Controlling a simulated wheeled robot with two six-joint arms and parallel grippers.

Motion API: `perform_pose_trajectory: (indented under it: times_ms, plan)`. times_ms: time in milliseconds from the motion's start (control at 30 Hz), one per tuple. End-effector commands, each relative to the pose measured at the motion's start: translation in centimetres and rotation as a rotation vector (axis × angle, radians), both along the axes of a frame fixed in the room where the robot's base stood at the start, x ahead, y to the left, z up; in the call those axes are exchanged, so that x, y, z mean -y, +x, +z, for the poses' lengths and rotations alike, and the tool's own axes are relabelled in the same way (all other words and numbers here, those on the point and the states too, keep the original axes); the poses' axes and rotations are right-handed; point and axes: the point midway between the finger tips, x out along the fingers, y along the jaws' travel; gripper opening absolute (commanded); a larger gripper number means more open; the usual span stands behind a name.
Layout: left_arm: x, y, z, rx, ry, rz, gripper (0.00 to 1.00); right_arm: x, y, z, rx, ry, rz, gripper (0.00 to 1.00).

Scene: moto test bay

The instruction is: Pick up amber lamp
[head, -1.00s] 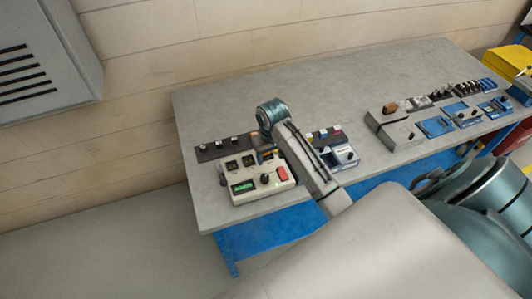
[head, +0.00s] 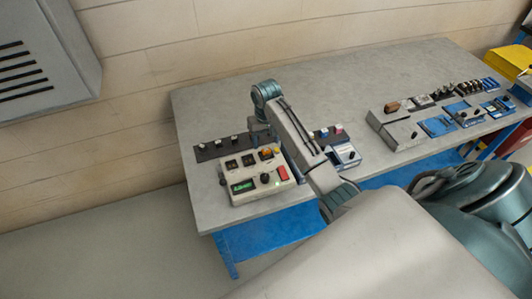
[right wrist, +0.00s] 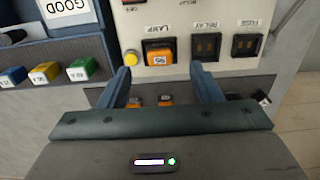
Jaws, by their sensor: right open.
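An amber lamp (right wrist: 158,54) sits in the socket marked LAMP on the cream tester panel; it also shows in the head view (head: 266,153). Two more small amber blocks (right wrist: 165,98) stand in the dark rack behind the panel, seen between my right fingers. My right gripper (right wrist: 162,76) is open and empty, its fingers pointing down over the strip between panel and rack. In the head view my right gripper (head: 260,132) hangs just behind the panel and hides part of the rack. My left gripper is out of view.
The tester panel (head: 243,196) has a red button, a black knob and a green display. The dark rack (head: 211,153) holds small white-topped pieces. Coloured blocks (right wrist: 46,72) stand beside the panel. Grey and blue fixtures (head: 436,126) fill the table's right side. The table's back is clear.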

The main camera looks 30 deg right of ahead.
Motion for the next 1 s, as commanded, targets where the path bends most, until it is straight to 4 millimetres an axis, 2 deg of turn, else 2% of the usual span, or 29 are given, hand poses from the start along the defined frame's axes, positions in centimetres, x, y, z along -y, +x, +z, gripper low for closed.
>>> perform_pose_trajectory:
  times_ms: [100, 300, 600, 833, 867, 1000]
  plan:
    - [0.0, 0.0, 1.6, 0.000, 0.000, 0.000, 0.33, 0.1, 0.3, -1.1, -0.006, 0.000, -0.001, 0.58]
    - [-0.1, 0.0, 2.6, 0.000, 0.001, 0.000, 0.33, 0.1, 0.5, -3.8, -0.003, 0.001, 0.000, 0.58]
    - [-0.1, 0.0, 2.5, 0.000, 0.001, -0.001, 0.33, 0.1, 0.6, -4.5, 0.000, -0.001, 0.000, 0.58]
    - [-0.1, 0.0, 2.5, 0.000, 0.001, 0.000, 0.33, 0.2, 0.6, -4.5, 0.000, -0.001, 0.000, 0.13]
    - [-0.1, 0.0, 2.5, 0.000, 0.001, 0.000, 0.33, 0.2, 0.6, -4.5, 0.000, -0.001, 0.000, 0.10]
    - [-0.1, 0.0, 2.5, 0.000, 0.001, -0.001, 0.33, 0.2, 0.6, -4.5, 0.000, -0.001, 0.000, 0.10]
